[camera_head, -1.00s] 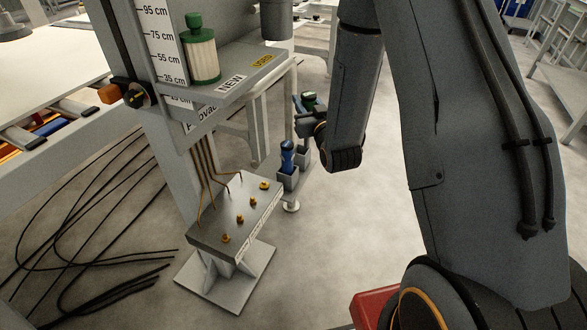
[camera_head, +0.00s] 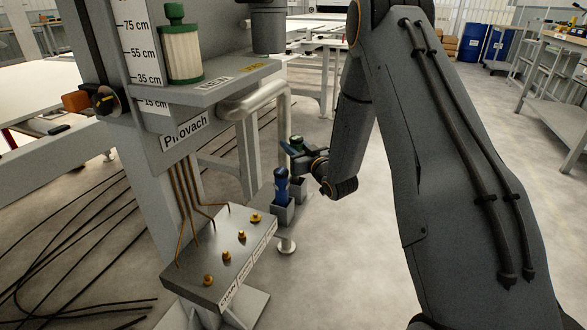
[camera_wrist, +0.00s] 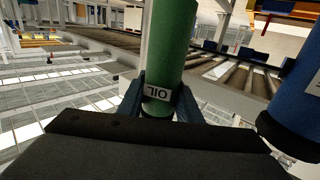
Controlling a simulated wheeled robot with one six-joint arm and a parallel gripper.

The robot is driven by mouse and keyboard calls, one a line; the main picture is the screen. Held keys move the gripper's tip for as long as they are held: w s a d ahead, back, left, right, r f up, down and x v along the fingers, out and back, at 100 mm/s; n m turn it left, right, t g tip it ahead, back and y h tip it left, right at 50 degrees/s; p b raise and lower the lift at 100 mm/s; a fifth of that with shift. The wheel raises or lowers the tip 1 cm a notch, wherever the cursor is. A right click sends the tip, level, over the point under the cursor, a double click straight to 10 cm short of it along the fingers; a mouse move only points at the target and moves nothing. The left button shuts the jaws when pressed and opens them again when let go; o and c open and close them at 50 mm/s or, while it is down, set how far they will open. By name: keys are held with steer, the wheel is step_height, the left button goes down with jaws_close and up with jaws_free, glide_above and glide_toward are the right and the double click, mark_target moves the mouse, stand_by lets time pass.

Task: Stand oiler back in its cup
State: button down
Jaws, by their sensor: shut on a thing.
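My gripper (camera_head: 294,152) is shut on the green oiler (camera_head: 297,142), whose small green top shows in the head view. In the wrist view the oiler (camera_wrist: 170,50) stands between the two fingers (camera_wrist: 160,95), with a white OIL label. The oiler's cup (camera_head: 302,187) is a grey square holder below my gripper, behind and right of a like cup (camera_head: 283,213). That nearer cup holds a blue bottle (camera_head: 282,187), which also shows at the right of the wrist view (camera_wrist: 298,105). The oiler's lower end is hidden by my gripper in the head view.
A grey stand (camera_head: 215,265) with brass fittings is left of the cups. A shelf (camera_head: 215,85) above carries a green-capped filter (camera_head: 180,50). Black cables lie on the floor at left. Floor right of the cups is clear.

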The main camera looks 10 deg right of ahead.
steer(key=shift+f+b, duration=0.5)
steer(key=shift+f, duration=1.95)
steer(key=shift+f, duration=0.15)
steer(key=c, duration=1.3)
jaws_free()
steer(key=p+v, duration=0.2)
steer(key=v, duration=1)
